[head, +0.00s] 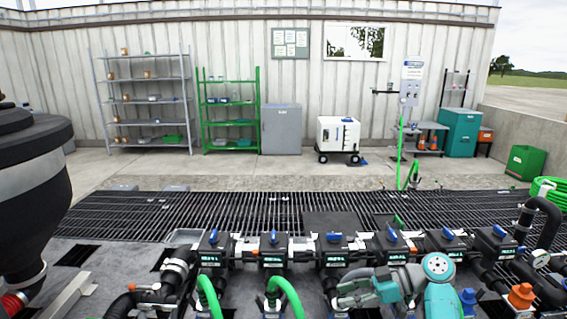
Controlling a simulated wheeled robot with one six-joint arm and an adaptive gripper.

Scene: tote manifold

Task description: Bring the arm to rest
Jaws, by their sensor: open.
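My arm shows at the bottom right of the head view, in grey and teal. It is folded, with a round teal joint at its right and grey and teal links reaching left, low in front of the valve manifold (333,246). The manifold is a row of black valve bodies with blue handles and green labels. Part of its lower front is hidden behind my arm.
Green hoses (283,292) rise at the bottom centre. A dark hopper-like vessel (35,190) stands at the left. Black floor grating (200,213) lies behind the manifold. Shelves, a grey cabinet (281,129) and a white wheeled box (338,135) stand along the back wall.

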